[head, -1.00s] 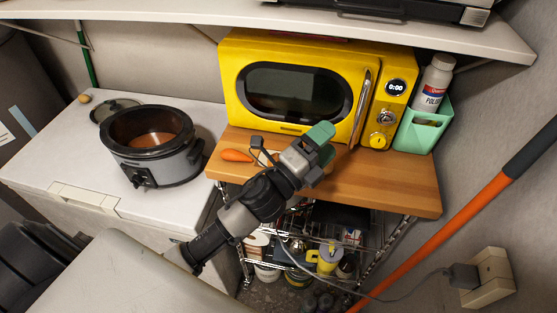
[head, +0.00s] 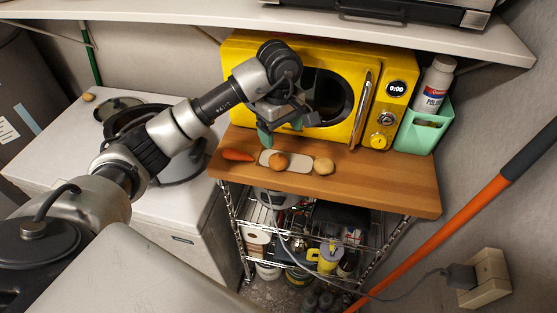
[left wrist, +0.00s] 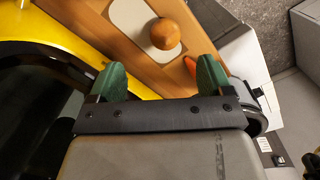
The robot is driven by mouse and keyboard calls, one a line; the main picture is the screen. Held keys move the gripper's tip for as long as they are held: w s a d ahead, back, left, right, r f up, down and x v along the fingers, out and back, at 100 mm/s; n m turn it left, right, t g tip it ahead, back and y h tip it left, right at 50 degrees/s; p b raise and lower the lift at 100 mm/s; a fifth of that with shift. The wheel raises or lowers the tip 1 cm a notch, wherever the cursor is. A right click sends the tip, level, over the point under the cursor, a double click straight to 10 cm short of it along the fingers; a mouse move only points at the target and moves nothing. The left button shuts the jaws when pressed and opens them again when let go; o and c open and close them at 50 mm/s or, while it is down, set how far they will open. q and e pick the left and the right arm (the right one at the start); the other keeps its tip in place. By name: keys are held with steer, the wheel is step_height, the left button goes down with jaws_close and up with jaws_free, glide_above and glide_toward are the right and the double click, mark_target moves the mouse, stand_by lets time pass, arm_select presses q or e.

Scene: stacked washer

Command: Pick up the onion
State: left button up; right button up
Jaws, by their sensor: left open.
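The onion, seemingly the round orange-brown item (head: 278,161), rests on a small white board (head: 299,160) on the wooden shelf top. In the left wrist view the onion (left wrist: 165,34) lies ahead of the fingertips, roughly between their lines, on the white board (left wrist: 130,14). My left gripper (head: 282,131) has green fingers spread apart with nothing between them. It is in front of the yellow microwave, above and apart from the onion. The left gripper also shows in the left wrist view (left wrist: 160,80). My right gripper is not in view.
A carrot (head: 237,155) lies left of the board, and a pale tan round item (head: 323,166) right of it. The yellow microwave (head: 240,60) stands close behind. A mint holder (head: 422,135) is at the right. The wooden top (head: 385,185) is clear at front right.

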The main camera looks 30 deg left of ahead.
mark_target(276, 154)
arm_select(q)
steer(key=shift+a+f, duration=0.1)
steer(key=shift+a, duration=0.25)
step_height(276, 154, down, 5)
steer(key=shift+f+p, duration=0.1)
steer(key=shift+p, duration=0.95)
steer(key=shift+a+f+p, duration=0.1)
steer(key=shift+f+p, duration=0.15)
steer(key=shift+p, duration=0.15)
steer(key=f+p, duration=0.1)
steer(key=f, duration=0.1)
steer(key=f+p, duration=0.1)
steer(key=shift+a+f, duration=0.2)
steer(key=shift+f, duration=0.6)
steer(key=c, duration=1)
steer(key=shift+r, duration=0.1)
